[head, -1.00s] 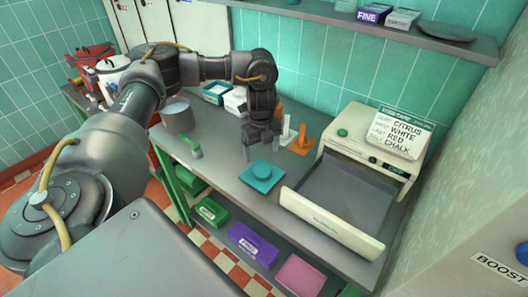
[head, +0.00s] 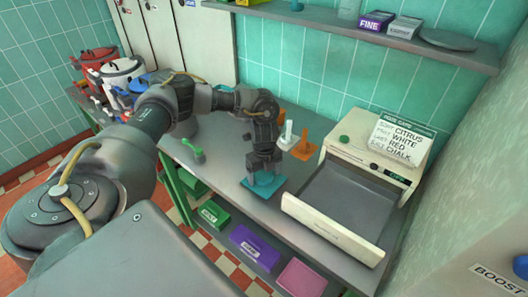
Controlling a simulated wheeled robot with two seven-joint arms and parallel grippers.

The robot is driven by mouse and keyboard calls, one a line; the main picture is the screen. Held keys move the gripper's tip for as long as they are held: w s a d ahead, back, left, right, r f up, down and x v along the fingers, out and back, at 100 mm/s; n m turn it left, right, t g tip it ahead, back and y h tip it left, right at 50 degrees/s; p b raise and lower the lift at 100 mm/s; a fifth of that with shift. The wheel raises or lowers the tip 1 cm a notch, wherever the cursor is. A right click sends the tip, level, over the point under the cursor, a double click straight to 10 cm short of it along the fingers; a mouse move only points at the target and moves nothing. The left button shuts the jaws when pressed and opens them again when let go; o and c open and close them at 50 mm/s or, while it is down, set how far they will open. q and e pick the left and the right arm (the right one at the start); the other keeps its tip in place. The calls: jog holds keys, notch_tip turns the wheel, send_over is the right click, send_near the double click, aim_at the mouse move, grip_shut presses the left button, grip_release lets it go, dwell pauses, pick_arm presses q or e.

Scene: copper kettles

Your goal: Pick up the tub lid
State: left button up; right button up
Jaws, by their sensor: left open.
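The tub lid (head: 263,188) is a flat teal piece lying on the grey worktop, left of the cream machine's open drawer. In the earlier frame a round raised knob shows on its middle. My left gripper (head: 264,173) points down right over the lid, with its fingers open around or just above the knob. The fingers hide most of the knob, and I cannot tell whether they touch it. My right gripper is out of view.
The cream machine (head: 367,145) has its grey drawer (head: 345,205) pulled out, close to the lid's right. White (head: 287,137) and orange (head: 304,148) upright pieces stand behind. A green-handled tool (head: 197,152) lies to the left.

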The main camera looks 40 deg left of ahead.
pick_arm(q)
jog(key=c, duration=1.1)
jog(key=shift+r, duration=0.1)
jog(key=shift+r+b, duration=0.45)
jog(key=shift+w+r+b, duration=0.1)
jog(key=shift+r+b, duration=0.4)
jog(key=shift+r, duration=0.2)
jog(key=s+a+r, duration=0.1)
jog(key=s+r, duration=0.2)
jog(key=s, duration=0.1)
jog(key=s+a+r+p, duration=0.1)
jog(key=s+r, duration=0.3)
jog(key=s, duration=0.1)
jog(key=s+a+r, duration=0.1)
jog(key=s+r, duration=0.2)
jog(key=s, duration=0.2)
jog(key=shift+r, duration=0.2)
